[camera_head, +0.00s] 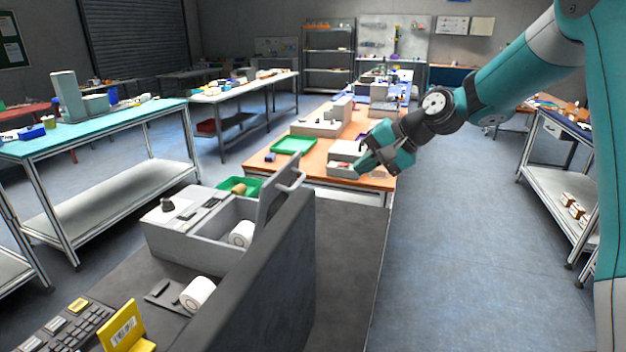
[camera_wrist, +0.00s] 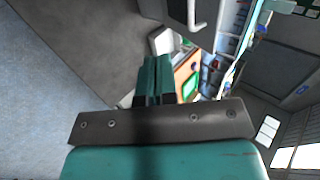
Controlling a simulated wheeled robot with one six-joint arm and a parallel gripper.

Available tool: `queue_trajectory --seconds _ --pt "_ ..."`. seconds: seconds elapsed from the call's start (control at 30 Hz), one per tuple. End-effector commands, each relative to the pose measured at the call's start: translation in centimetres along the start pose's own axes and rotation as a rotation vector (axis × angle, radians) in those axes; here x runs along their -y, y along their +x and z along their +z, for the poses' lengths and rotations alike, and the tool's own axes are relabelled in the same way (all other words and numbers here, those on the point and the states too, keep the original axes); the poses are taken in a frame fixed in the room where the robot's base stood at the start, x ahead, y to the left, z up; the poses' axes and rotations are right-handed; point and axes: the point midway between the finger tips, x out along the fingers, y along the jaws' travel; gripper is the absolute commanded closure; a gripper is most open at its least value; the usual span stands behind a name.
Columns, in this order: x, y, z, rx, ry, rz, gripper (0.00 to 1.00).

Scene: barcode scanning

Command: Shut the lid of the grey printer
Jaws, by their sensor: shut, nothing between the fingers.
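The grey printer (camera_head: 182,250) stands on the dark counter in the head view. Its lid (camera_head: 276,192) is raised, tilted up at the right side, with a light handle (camera_head: 292,181) at its top. A white paper roll (camera_head: 242,234) sits in the open bay. My gripper (camera_head: 366,166) is in the air to the right of the lid and apart from it. Its fingers are shut and empty. In the wrist view the closed teal fingers (camera_wrist: 153,78) point away from the camera, and a light handle (camera_wrist: 192,14) shows at the top edge.
A dark upright panel (camera_head: 262,282) stands on the counter (camera_head: 345,250) just right of the printer. A loose paper roll (camera_head: 197,294), a keypad (camera_head: 72,328) and a yellow barcode card (camera_head: 122,328) are in front. A green tray (camera_head: 293,145) lies on the orange table behind.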

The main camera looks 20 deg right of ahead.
Motion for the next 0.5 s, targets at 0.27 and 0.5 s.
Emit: queue_trajectory --seconds 0.27,0.5 --pt "0.7 2.1 -0.6 0.016 0.031 -0.035 1.00" --pt "1.0 7.2 -0.5 0.017 0.029 -0.033 1.00"
